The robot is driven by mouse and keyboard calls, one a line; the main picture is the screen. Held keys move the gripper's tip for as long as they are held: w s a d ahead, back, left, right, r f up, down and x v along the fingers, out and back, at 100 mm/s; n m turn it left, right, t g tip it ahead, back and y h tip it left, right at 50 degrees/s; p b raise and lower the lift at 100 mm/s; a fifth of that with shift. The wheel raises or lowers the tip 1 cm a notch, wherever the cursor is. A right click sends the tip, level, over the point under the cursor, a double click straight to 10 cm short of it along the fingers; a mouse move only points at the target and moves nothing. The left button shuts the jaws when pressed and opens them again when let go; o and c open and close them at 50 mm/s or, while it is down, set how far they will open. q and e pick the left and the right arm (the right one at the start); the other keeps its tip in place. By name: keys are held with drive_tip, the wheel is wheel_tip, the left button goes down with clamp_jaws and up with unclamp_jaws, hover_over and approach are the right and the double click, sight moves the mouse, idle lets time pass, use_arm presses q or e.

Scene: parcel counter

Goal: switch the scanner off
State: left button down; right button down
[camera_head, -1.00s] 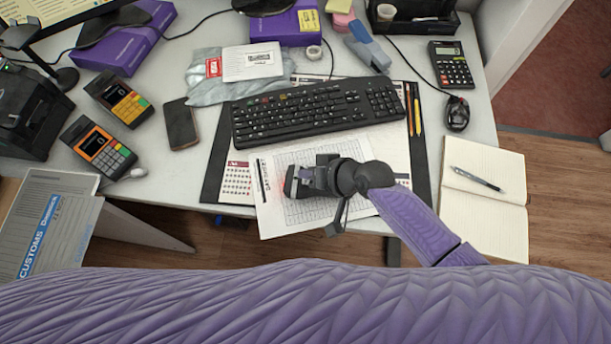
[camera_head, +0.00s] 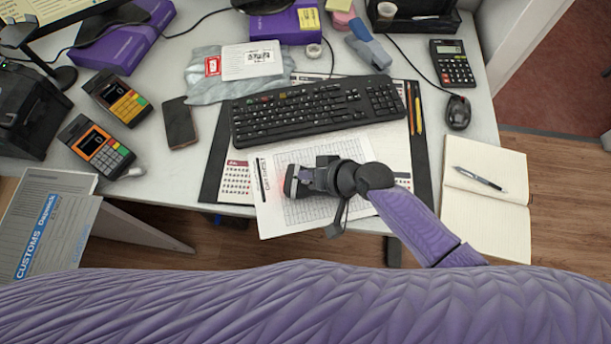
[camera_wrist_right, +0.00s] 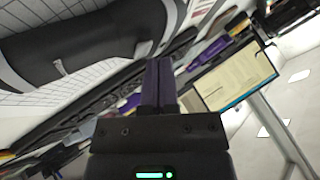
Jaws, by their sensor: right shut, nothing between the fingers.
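My right gripper (camera_head: 294,181) is low over the printed sheet (camera_head: 274,222) in front of the keyboard. In the right wrist view its purple fingers (camera_wrist_right: 158,82) are together with nothing between them. A large black rounded body (camera_wrist_right: 85,48) with a small light tab lies close beside the fingers in that view, over gridded paper. It may be the scanner; I see no clear gap or contact between it and the fingers. In the head view my gripper and forearm hide what is beneath them. A faint reddish tint shows on the sheet. My left gripper is not in view.
The keyboard (camera_head: 316,110) lies just beyond the gripper. Two card terminals (camera_head: 97,147) and a phone (camera_head: 180,124) are at the left. A mouse (camera_head: 457,113), calculator (camera_head: 452,63) and open notebook (camera_head: 486,228) are at the right. The desk's front edge is near.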

drive_tip(key=shift+f+b, duration=0.3)
drive_tip(key=shift+f, duration=0.1)
idle(0.6)
drive_tip(key=shift+r+p, duration=0.9)
drive_tip(key=shift+r, duration=0.05)
wheel_tip(320, 180, up, 6)
drive_tip(key=p, duration=0.5)
drive_tip(key=shift+p, duration=0.35)
